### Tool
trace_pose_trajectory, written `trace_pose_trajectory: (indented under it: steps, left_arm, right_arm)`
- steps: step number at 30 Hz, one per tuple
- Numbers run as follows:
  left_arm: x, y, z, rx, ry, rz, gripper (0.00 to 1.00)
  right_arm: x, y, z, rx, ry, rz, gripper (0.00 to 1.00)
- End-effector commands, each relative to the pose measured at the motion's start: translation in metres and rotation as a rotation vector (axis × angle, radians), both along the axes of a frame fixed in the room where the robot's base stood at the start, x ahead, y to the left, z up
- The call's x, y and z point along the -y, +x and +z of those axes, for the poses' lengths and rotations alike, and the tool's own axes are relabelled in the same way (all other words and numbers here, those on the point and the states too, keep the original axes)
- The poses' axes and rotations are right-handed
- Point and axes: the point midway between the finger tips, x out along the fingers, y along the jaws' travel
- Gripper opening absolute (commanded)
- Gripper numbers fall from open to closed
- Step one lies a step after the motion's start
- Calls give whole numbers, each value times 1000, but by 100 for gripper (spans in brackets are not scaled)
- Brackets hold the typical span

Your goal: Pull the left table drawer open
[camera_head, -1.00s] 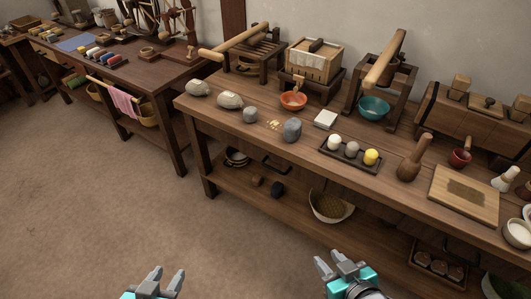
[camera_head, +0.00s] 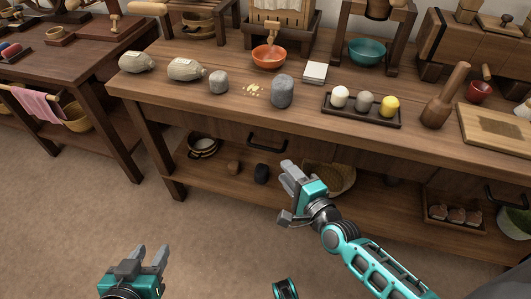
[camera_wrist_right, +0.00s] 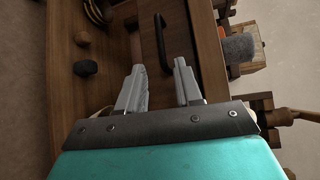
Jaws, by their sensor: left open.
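The left table drawer (camera_head: 225,130) is set in the apron of the wooden worktable and looks shut, its front flush. Its dark bar handle (camera_head: 267,141) faces me; it also shows in the right wrist view (camera_wrist_right: 160,40), beyond my fingertips and roughly in line with the gap between them. My right gripper (camera_head: 285,192) is open and empty, below and in front of the handle, apart from it. Its two spread fingers (camera_wrist_right: 160,66) show in the wrist view. My left gripper (camera_head: 150,252) is open and empty, low at the bottom left, away from the table.
The tabletop (camera_head: 320,137) holds sacks, stones, an orange bowl (camera_head: 269,57) and an egg tray (camera_head: 361,109). Below, the lower shelf (camera_head: 215,177) bears dark stones, pots and a basket (camera_head: 335,178). Another handle (camera_head: 491,196) is at the right. The floor at left is clear.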

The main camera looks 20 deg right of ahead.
Motion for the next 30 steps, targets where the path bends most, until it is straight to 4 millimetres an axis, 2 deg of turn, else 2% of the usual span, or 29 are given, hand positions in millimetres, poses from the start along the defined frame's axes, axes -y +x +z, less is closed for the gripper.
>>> trace_pose_trajectory:
  steps: [9,15,21,30]
  left_arm:
    - [4,-4,-20,-24,-9,-1,43]
    - [9,-3,-20,-19,-26,-1,43]
    - [11,-3,-23,-27,-26,-6,43]
    - [12,0,-17,-13,-29,-7,43]
  right_arm:
    - [-13,63,-10,4,-2,0,35]
    - [-20,95,-15,3,-3,1,35]
    - [-23,111,-17,1,-6,2,35]
    - [-24,114,-16,0,-6,2,35]
